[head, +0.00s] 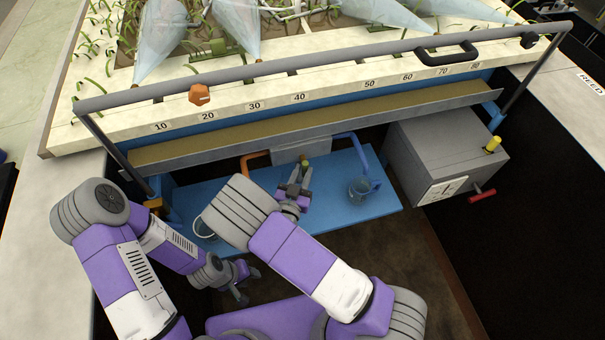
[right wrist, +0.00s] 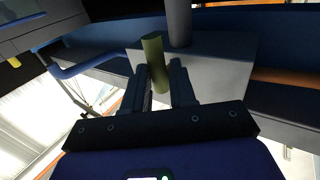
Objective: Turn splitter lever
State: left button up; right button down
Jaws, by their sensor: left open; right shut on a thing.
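The splitter is a grey box (head: 290,152) under the trough, with an orange pipe (head: 252,158) on its left and a blue pipe (head: 360,146) on its right. Its lever is a short olive-green rod (head: 306,161), which also shows in the right wrist view (right wrist: 154,62). My right gripper (head: 299,178) is at the lever; in the right wrist view its two fingers (right wrist: 160,85) stand on either side of the rod, shut on it. My left gripper (head: 246,285) is open and empty, low down in front of the blue shelf.
A glass beaker (head: 360,190) stands on the blue shelf (head: 330,200) below the blue pipe. Another beaker (head: 207,228) is at the left, partly behind my arm. A grey box (head: 440,150) with a red handle (head: 482,195) and yellow knob (head: 492,144) stands right. A rail (head: 330,62) runs above.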

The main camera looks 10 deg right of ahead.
jog(key=shift+d+r, duration=0.1)
jog(key=shift+d, duration=0.05)
jog(key=m+g+y, duration=0.1)
jog(key=m, duration=0.2)
jog(key=shift+r+p, duration=0.2)
jog(key=shift+p, duration=0.2)
jog(key=shift+r+m+g+y, duration=0.35)
jog(key=shift+m+g+y, duration=0.35)
jog(key=shift+m+y, duration=0.25)
jog(key=shift+w+a+m, duration=0.1)
jog(key=shift+a+m, duration=0.1)
jog(key=shift+m, duration=0.05)
jog(key=c, duration=1)
grip_release()
jog(key=shift+r, duration=0.1)
jog(key=shift+a, duration=0.1)
